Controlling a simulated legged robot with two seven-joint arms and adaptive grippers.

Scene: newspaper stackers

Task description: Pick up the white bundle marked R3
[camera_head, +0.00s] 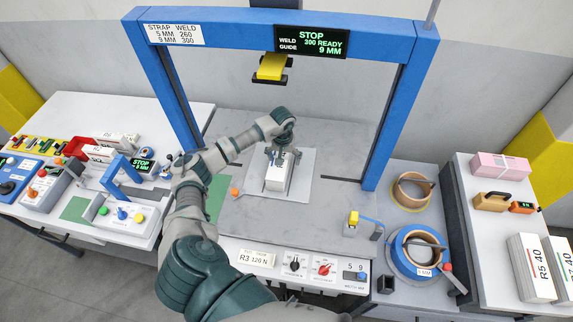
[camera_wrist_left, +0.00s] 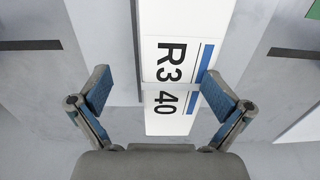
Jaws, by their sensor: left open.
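The white bundle marked R3 40 (camera_head: 276,178) lies on a light plate (camera_head: 303,172) under the blue frame. In the left wrist view the bundle (camera_wrist_left: 178,45) shows its black R3 40 label with a blue stripe, and a pale band crosses it. My left gripper (camera_head: 273,156) is over the bundle, pointing down. In the left wrist view the left gripper (camera_wrist_left: 158,90) is open, with one blue-padded finger on each side of the bundle. I cannot tell how far above it the fingertips are. My right gripper is not in view.
The blue frame (camera_head: 405,110) arches over the work table, with a yellow weld head (camera_head: 271,67) above. Strap rolls (camera_head: 416,252) stand at the right. More white bundles (camera_head: 530,267) stand at far right. A small strapping device (camera_head: 122,185) is at the left.

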